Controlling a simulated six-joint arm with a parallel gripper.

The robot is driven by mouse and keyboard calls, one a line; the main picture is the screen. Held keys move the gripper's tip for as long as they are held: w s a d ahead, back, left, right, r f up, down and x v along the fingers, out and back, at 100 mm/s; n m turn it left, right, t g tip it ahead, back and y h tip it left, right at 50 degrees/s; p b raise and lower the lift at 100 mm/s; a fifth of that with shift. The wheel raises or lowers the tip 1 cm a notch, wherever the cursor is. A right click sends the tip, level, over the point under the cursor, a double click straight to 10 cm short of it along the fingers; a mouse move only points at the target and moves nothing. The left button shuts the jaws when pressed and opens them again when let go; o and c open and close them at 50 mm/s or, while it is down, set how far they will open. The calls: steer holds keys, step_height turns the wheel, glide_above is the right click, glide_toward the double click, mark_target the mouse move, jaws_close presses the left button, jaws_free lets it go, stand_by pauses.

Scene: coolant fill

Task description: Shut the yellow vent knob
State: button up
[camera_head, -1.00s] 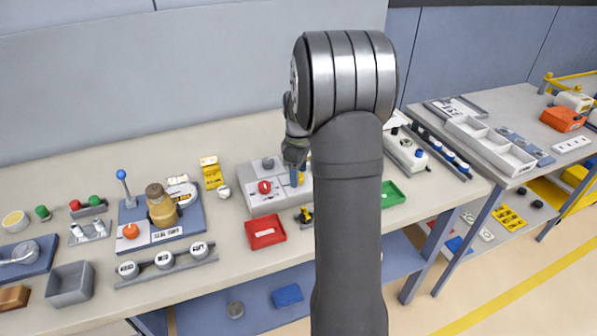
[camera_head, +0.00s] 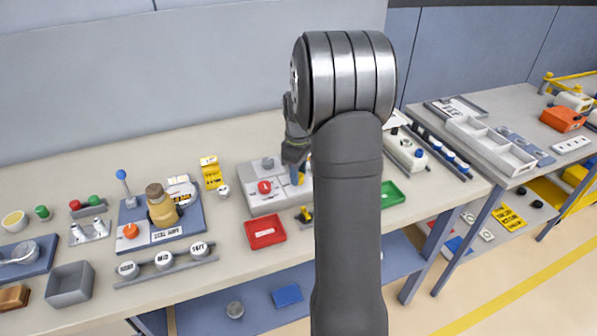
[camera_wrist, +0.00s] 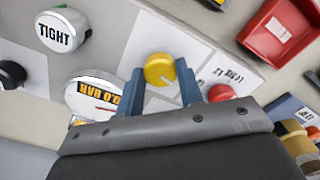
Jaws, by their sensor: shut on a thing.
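The yellow vent knob (camera_wrist: 159,70) sits on a pale panel in the wrist view, with a dark mark at its lower edge. My gripper (camera_wrist: 160,74) has its two blue fingers on either side of the knob and is shut on it. In the head view, my gripper (camera_head: 298,178) reaches down onto the grey panel box (camera_head: 267,203), and only a bit of the knob's yellow shows beside the blue finger. My arm hides the right part of the box.
A red knob (camera_head: 264,187) and a grey knob (camera_head: 267,163) stand on the same box. A round gauge (camera_wrist: 92,97) and a TIGHT-marked cap (camera_wrist: 61,32) are near my fingers. A red tray (camera_head: 265,232) lies in front, a green tray (camera_head: 392,194) to the right.

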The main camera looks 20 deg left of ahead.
steer(key=m, duration=1.4)
steer(key=shift+a+m, duration=0.1)
steer(key=shift+m, duration=0.3)
stand_by(0.4)
steer(key=o, duration=1)
step_height(320, 180, up, 17)
steer(key=shift+r, duration=0.2)
